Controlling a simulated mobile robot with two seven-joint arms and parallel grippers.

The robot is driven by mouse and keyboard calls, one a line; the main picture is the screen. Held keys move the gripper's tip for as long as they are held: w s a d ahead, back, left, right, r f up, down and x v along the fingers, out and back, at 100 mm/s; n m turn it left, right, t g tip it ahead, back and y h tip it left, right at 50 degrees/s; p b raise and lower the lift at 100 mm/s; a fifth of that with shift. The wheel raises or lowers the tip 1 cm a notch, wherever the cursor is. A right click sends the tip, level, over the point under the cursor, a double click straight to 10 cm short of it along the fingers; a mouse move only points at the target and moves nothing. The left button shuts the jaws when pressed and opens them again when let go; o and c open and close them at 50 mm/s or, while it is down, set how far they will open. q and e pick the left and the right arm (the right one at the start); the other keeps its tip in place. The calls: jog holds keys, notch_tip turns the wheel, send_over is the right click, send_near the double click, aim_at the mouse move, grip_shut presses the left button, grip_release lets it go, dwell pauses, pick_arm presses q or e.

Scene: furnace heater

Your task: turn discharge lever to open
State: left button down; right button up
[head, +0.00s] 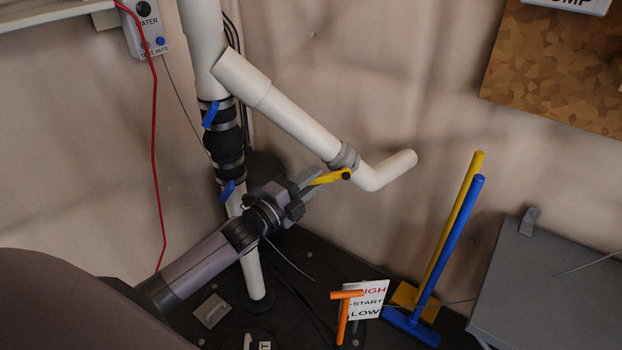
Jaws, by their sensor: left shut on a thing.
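The yellow discharge lever (328,178) sits on a grey valve (345,157) on the white branch pipe (290,120). Its pivot is at the right end, and the handle points left and slightly down, at an angle to the pipe. My left gripper (308,183) is shut on the handle's left part. The fingers hide the handle's end. My right gripper is not in view.
Blue-handled valves (210,114) sit on the vertical pipe (203,40) close behind my left gripper. An orange T-handle (346,310), a white sign (364,300) and yellow and blue long-handled tools (450,240) stand lower right. A grey box (550,285) is at the right.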

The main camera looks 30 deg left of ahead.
pick_arm(q)
jog(key=shift+r+p, duration=0.5)
jog(key=shift+p, duration=0.05)
jog(key=shift+r+m+g+p, duration=0.3)
jog(key=shift+m+g+p, duration=0.15)
jog(key=shift+p, duration=0.65)
jog(key=shift+r+m+g+p, duration=0.25)
jog(key=shift+p, duration=0.75)
jog(key=shift+r+y+p, duration=0.15)
jog(key=shift+y+p, duration=0.15)
jog(key=shift+p, duration=0.25)
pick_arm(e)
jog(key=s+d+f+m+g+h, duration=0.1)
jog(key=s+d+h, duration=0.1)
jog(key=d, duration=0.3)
pick_arm(q)
jog(key=shift+r+g+p, duration=0.15)
jog(key=shift+g+p, duration=0.25)
jog(key=shift+p, duration=0.1)
jog(key=r+m+g+p, duration=0.1)
jog(key=p, duration=0.4)
jog(key=shift+d+y, duration=0.15)
jog(key=shift+y, duration=0.25)
jog(key=shift+w+m+g+p, duration=0.1)
jog(key=shift+m+g+p, duration=0.3)
jog(key=shift+p, duration=0.05)
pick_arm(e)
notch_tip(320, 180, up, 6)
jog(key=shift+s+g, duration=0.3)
